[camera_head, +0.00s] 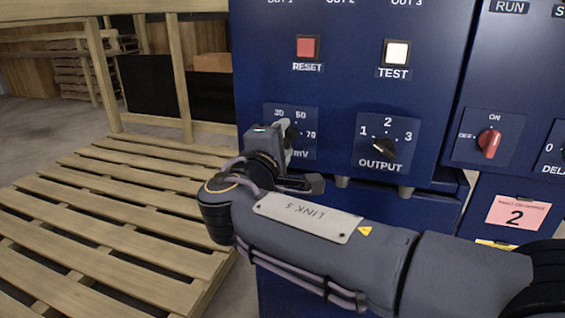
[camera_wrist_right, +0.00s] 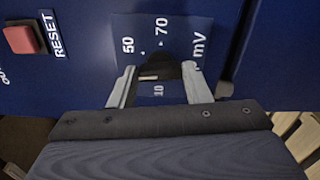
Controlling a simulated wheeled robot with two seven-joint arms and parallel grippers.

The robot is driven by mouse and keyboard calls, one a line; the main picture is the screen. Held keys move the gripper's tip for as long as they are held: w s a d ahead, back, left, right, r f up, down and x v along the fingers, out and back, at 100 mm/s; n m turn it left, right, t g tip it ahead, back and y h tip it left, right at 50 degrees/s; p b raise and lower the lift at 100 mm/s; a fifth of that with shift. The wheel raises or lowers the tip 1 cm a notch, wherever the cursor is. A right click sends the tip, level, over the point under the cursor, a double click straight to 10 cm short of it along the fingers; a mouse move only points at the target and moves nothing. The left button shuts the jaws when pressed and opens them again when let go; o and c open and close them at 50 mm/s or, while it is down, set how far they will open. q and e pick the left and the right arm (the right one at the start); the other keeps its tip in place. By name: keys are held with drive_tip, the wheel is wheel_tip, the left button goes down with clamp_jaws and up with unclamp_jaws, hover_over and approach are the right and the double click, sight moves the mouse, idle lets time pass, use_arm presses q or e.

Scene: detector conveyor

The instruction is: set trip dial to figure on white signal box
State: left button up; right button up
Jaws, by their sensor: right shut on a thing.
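The mV dial plate (camera_head: 306,115) is on the blue cabinet front, with 30, 50 and 70 showing in the head view. In the right wrist view the plate (camera_wrist_right: 140,28) shows 50, 70 and 10. My right gripper (camera_head: 286,132) is at this dial and hides most of it in the head view. In the right wrist view the gripper (camera_wrist_right: 160,70) has its fingers on either side of the black knob (camera_wrist_right: 174,69), shut on it. A pale mark shows on the knob, but its setting cannot be read surely. No white signal box shows. My left gripper is out of view.
The OUTPUT dial (camera_head: 384,146), red RESET button (camera_head: 308,47) and white TEST button (camera_head: 396,53) are near my gripper. A red OFF/ON switch (camera_head: 489,143) and pink label (camera_head: 517,212) are at right. A wooden pallet (camera_head: 110,220) lies at left.

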drive_tip(key=shift+f+m+b, duration=0.15)
drive_tip(key=shift+m+b, duration=3.45)
drive_tip(key=shift+b, duration=0.25)
drive_tip(key=o, duration=1)
drive_tip(key=p+v, duration=0.1)
drive_tip(key=v, duration=0.6)
drive_tip(key=shift+s+a, duration=0.15)
drive_tip(key=shift+s, duration=0.2)
